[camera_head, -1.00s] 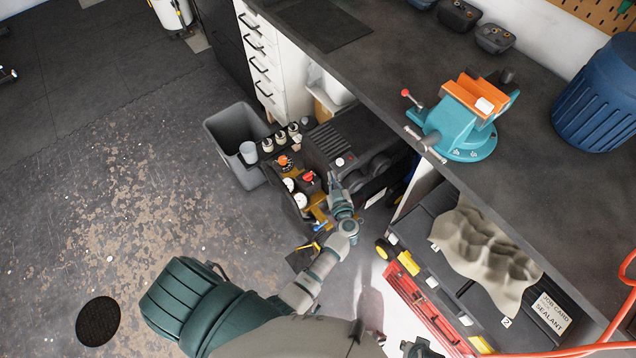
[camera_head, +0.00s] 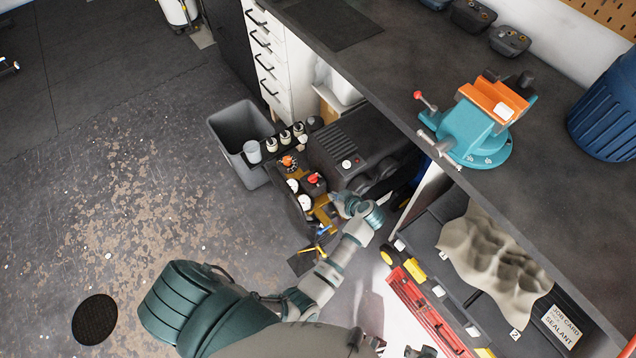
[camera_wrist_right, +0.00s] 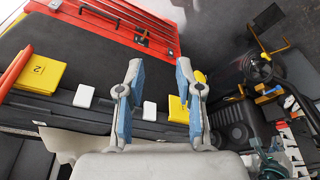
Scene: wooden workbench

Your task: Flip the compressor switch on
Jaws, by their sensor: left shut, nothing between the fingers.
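The compressor (camera_head: 338,137), a dark ribbed machine, stands on the floor under the bench edge. Its front panel carries a red knob (camera_head: 314,179), an orange knob (camera_head: 289,162) and white round gauges (camera_head: 305,202). I cannot tell which part is the switch, or its position. My left gripper (camera_head: 339,201) is shut and empty, just right of and below the red knob beside the brass fittings. Contact cannot be made out. The compressor also shows in the wrist view (camera_wrist_right: 238,122). My right gripper (camera_wrist_right: 160,100) is open and empty, above the lower shelf.
A grey bin (camera_head: 240,125) stands left of the compressor. The workbench (camera_head: 400,60) with a teal vise (camera_head: 470,132) overhangs at right. A red case (camera_head: 425,305) and a beige cloth (camera_head: 490,250) lie below on the right. The floor at left is open.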

